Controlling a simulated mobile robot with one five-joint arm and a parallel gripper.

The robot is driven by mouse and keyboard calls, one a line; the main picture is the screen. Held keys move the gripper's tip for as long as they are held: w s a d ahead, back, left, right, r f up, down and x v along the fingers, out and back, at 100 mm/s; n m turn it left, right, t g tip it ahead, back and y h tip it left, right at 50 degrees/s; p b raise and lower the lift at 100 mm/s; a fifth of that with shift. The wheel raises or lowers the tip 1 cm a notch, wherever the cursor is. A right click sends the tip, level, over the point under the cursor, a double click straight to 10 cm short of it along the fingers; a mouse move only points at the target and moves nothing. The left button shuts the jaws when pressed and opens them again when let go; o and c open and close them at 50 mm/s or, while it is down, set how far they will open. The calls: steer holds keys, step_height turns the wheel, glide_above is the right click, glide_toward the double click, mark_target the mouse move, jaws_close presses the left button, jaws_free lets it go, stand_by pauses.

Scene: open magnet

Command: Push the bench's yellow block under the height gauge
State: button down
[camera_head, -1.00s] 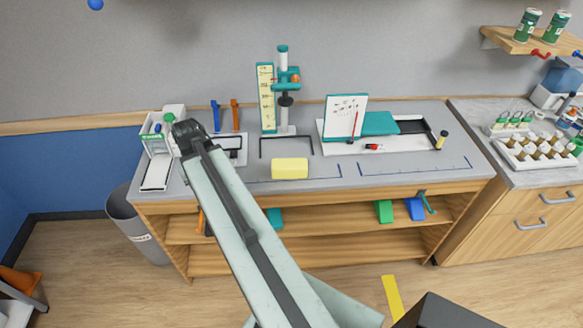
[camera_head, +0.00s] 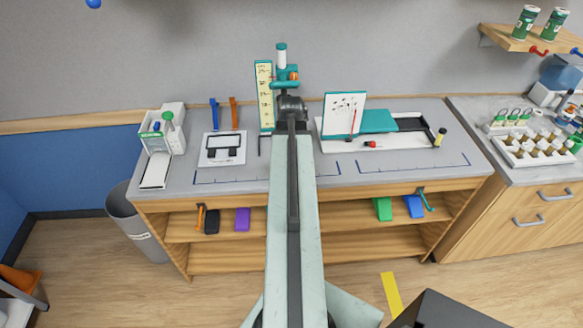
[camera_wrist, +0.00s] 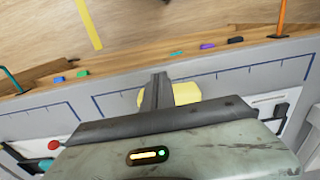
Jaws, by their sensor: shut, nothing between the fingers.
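The yellow block (camera_wrist: 186,94) lies on the grey bench top near the front-edge blue lines in the wrist view. My gripper (camera_wrist: 160,80) is shut and empty, and its fingers cover part of the block there. I cannot tell whether they touch it. In the head view my arm hides the block and the gripper. The height gauge (camera_head: 281,75), with a white post and teal carriage, stands at the back of the bench beside a yellow scale board (camera_head: 264,95). The end of my arm overlaps its lower part, so its base is hidden.
A whiteboard and teal box on a white tray (camera_head: 400,148) stand right of the gauge. A white-framed plate (camera_head: 222,158) and a dispenser (camera_head: 157,170) are to the left. The bench (camera_head: 340,182) is clear along its front. Coloured blocks lie on the shelf below.

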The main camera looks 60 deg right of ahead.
steer(key=d+f+b, duration=0.1)
steer(key=f, duration=0.1)
steer(key=w+d+f+b, duration=0.1)
steer(key=f+b, duration=0.1)
steer(key=w+d+f+b, duration=0.1)
steer(key=f, duration=0.1)
steer(key=shift+w+f+b, duration=0.15)
steer(key=shift+f+b, duration=0.05)
steer(key=shift+b, duration=0.2)
steer(key=shift+d, duration=0.1)
steer(key=shift+w, duration=0.1)
steer(key=w+d, duration=0.1)
steer(key=d, duration=0.1)
steer(key=w+d, duration=0.3)
steer(key=d, duration=0.1)
steer(key=shift+w+d, duration=0.2)
steer(key=shift+w, duration=0.1)
steer(key=shift+a, duration=0.1)
steer(key=shift+s, duration=0.1)
